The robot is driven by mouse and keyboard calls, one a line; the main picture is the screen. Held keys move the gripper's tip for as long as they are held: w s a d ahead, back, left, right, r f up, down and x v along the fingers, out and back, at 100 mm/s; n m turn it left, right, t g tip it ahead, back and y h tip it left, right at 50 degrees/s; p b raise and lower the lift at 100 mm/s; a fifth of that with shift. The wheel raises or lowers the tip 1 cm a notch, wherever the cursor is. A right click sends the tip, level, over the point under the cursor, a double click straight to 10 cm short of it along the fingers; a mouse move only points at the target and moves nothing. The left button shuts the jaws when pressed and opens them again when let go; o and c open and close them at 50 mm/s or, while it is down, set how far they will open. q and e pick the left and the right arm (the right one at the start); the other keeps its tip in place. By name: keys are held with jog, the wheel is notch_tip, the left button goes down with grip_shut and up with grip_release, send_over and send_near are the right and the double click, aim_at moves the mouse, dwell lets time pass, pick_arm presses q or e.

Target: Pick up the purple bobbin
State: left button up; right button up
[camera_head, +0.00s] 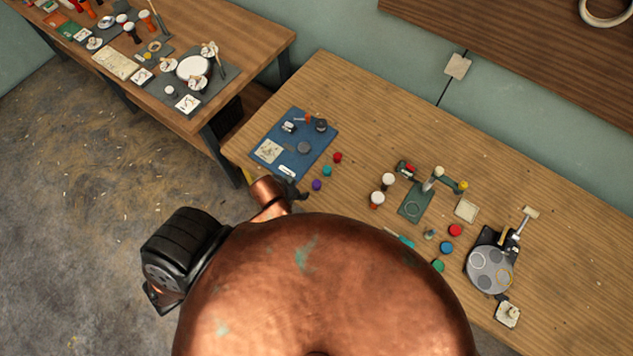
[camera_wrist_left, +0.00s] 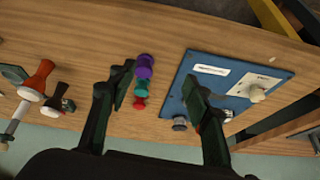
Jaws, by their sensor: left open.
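The purple bobbin (camera_head: 317,184) stands on the wooden table, just right of my left gripper (camera_head: 294,190) in the head view. In the left wrist view the purple bobbin (camera_wrist_left: 144,66) appears between the two spread dark fingers of my left gripper (camera_wrist_left: 157,74), closer to the left finger. The gripper is open and holds nothing. A teal bobbin (camera_head: 327,171) and a red bobbin (camera_head: 337,157) stand in a row with the purple one. My right gripper is not in view.
A blue mat (camera_head: 318,136) with small parts lies beside the bobbins. White-topped pieces (camera_head: 388,180), a green stand (camera_head: 413,205) and a grey round device (camera_head: 490,268) are farther right. Table between the bobbins and white-topped pieces is bare. A second table (camera_head: 245,40) stands upper left.

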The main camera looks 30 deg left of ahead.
aim_at(316, 183)
pick_arm(q)
jog(key=shift+m+t+h, duration=0.4)
jog(key=shift+m+h, duration=0.3)
jog(key=shift+h, duration=0.1)
jog(key=w, duration=0.1)
jog(key=w+d+f, duration=0.1)
jog(key=w, duration=0.1)
jog(key=w+f, duration=0.1)
jog(key=w, duration=0.1)
jog(key=shift+d+f+p, duration=0.2)
jog(key=shift+d+p, duration=0.05)
jog(key=shift+p, duration=0.05)
jog(key=x, duration=0.7)
jog(key=shift+w+d+f, duration=0.15)
jog(key=shift+d+f, duration=0.1)
jog(key=shift+d, duration=0.05)
jog(key=shift+c, duration=0.7)
jog(key=c, duration=0.8)
